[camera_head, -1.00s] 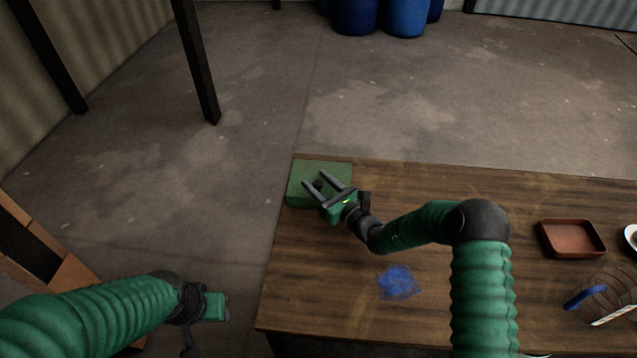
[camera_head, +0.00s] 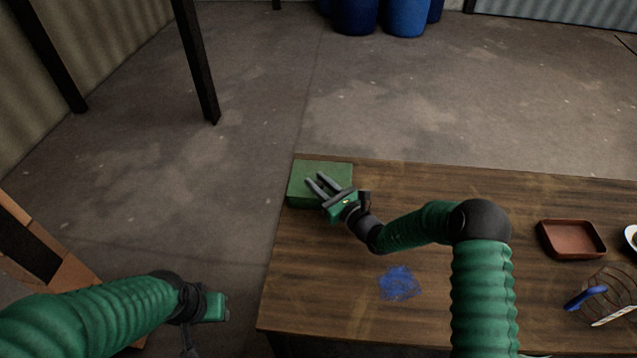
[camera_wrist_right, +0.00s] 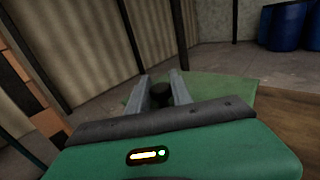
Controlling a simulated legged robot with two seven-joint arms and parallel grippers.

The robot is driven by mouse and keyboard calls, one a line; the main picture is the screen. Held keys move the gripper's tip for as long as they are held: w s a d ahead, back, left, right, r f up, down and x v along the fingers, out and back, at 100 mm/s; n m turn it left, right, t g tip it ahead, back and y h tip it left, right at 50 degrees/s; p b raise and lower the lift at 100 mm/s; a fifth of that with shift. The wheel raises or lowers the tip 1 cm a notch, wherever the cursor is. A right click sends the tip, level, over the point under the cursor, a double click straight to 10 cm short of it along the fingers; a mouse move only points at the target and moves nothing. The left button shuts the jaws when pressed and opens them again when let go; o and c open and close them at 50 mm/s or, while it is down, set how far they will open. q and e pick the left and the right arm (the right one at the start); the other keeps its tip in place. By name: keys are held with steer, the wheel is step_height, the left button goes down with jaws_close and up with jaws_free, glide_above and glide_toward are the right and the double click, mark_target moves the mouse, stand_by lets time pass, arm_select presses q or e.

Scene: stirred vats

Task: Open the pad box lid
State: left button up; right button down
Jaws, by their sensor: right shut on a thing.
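The pad box (camera_head: 303,185) is a green box at the far left corner of the table, with its lid down. Its green top also shows in the right wrist view (camera_wrist_right: 222,88). A dark round knob (camera_wrist_right: 160,93) on the lid sits between the fingers of my right gripper (camera_head: 317,178). The right gripper is shut on this knob, and in the head view the fingers mostly hide it. My left gripper (camera_head: 215,307) is low at the left, off the table's edge; its fingers are not clear.
The wooden table (camera_head: 330,270) has a blue stain (camera_head: 399,283) in front of the box. A reddish-brown tray (camera_head: 572,240), a wire whisk with a blue handle (camera_head: 586,297) and a white dish (camera_head: 631,237) are at the right. Blue barrels (camera_head: 405,15) stand far behind.

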steer(key=shift+s+d+f, duration=0.1)
steer(key=shift+f, duration=0.1)
stand_by(0.5)
steer(key=shift+r+p, duration=0.35)
steer(key=shift+p, duration=0.2)
steer(key=r+m+g+p, duration=0.1)
steer(key=p, duration=0.1)
steer(key=w+r+p, duration=0.1)
steer(key=r+p, duration=0.1)
steer(key=w+r+m+g+h+p, duration=0.1)
steer(key=p, duration=0.2)
steer(key=shift+w+d+r+m+g, duration=0.15)
steer(key=shift+d+r+m+g, duration=0.05)
steer(key=shift+d+m+g, duration=0.1)
steer(key=shift+w+r+g+p, duration=0.25)
steer(key=shift+r+g+p, duration=0.05)
steer(key=shift+p, duration=0.05)
steer(key=shift+w+d+r+m+g+h+p, duration=0.1)
steer(key=shift+w+r+m+g+h+p, duration=0.25)
steer(key=shift+w+m, duration=0.15)
steer(key=shift+w+d+r, duration=0.15)
steer(key=shift+w+r, duration=0.3)
steer(key=shift+w, duration=0.05)
